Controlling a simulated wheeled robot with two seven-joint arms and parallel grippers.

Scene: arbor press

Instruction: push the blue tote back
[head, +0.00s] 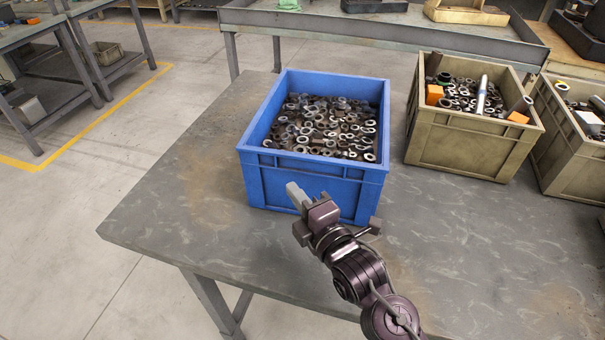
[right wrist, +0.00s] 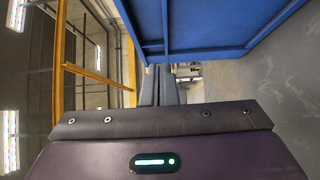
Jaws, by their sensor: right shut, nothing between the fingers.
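The blue tote (head: 310,185) stands upright on the grey metal table (head: 180,225), filled with metal nuts and rings. My right gripper (head: 293,190) is shut and empty, with its fingertips at the tote's near wall, left of that wall's middle. I cannot tell whether they touch it. In the right wrist view the shut fingers (right wrist: 158,88) show beside the blue tote wall (right wrist: 200,30), which fills the top. My left gripper is not in view.
An olive crate (head: 460,155) of metal parts stands right of the tote, with a second olive crate (head: 560,165) beyond it. Bare table lies left of the tote. Another bench (head: 390,35) stands behind the table.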

